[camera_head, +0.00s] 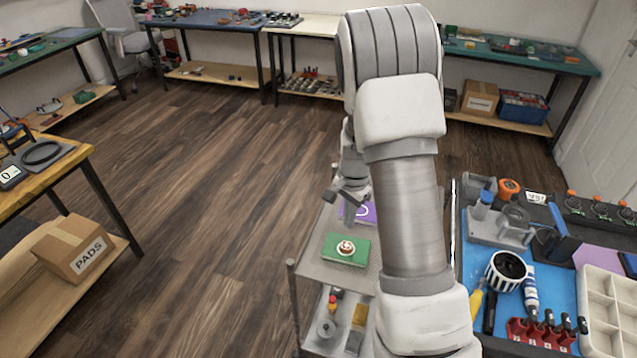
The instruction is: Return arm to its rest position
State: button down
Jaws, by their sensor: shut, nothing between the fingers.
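My gripper (349,203) shows left of my large grey and white arm, which fills the middle of the view. It hangs above the far part of a grey cart top (318,266). The fingers are small here and look shut and empty. A purple piece (366,212) with a white mark lies on the cart near the fingertips; whether they touch it I cannot tell. A green board (345,251) with a round white and brown part on it lies nearer on the same cart.
A workbench with a blue mat (470,270) at the right holds tools, a striped cup (507,270) and a compartment tray (605,308). A bench (40,184) stands at the left, with a PADS box (75,247) on its lower shelf. The wooden floor (200,180) between is clear.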

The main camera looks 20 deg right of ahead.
jog(key=s+a+r+n+t, duration=0.1)
jog(key=s+a+r+n, duration=0.25)
jog(key=r, duration=0.65)
jog(key=s+a+r+n+t, duration=0.2)
jog(key=s+a+r, duration=0.15)
jog(key=r, duration=0.65)
jog(key=s+a+r+n+t, duration=0.1)
jog(key=s+r+n, duration=0.2)
jog(key=s, duration=0.5)
jog(key=s+a+r+n+t+p, duration=0.1)
jog(key=s+r+n, duration=0.3)
jog(key=s, duration=0.4)
jog(key=shift+s+a+r+t, duration=0.2)
jog(key=shift+a+r+t, duration=0.15)
jog(key=shift+r, duration=0.35)
jog(key=shift+a+n, duration=0.2)
jog(key=shift+n, duration=0.05)
